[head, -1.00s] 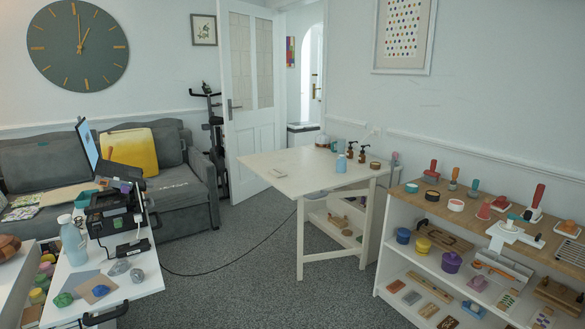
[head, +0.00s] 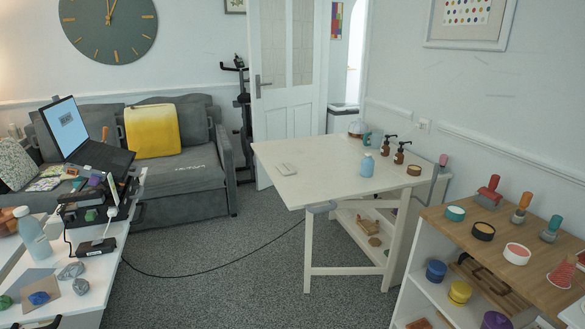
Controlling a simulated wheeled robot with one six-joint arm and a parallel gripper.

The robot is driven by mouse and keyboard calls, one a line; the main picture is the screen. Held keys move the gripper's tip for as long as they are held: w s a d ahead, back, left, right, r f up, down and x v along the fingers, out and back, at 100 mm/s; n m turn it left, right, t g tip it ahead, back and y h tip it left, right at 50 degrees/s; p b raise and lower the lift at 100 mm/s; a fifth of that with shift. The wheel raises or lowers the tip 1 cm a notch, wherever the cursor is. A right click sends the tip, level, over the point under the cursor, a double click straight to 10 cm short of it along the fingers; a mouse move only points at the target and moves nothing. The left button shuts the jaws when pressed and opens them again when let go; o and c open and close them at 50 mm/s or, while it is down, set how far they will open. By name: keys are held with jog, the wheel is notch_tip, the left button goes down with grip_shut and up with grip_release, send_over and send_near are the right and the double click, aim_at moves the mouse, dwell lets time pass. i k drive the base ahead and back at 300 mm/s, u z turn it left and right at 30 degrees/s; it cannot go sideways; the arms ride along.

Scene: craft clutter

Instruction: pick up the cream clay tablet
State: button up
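A small flat cream block (head: 286,169) lies on the left part of the white table (head: 325,185); it looks like the cream clay tablet, though it is too small to make out details. It lies flat with clear tabletop around it, a little in from the table's left edge. My gripper is not in view, so I cannot tell whether it is open or shut.
A blue bottle (head: 367,165), two brown pump bottles (head: 399,153) and a brown round dish (head: 414,170) stand farther right on the table. A wooden-topped shelf (head: 460,230) with craft items is at right, a cluttered white desk (head: 85,290) at left. Carpet (head: 215,275) lies between; a cable crosses it.

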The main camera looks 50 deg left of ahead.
aim_at(286, 169)
jog(key=u, duration=2)
jog(key=i, duration=2.75)
jog(key=z, duration=0.4)
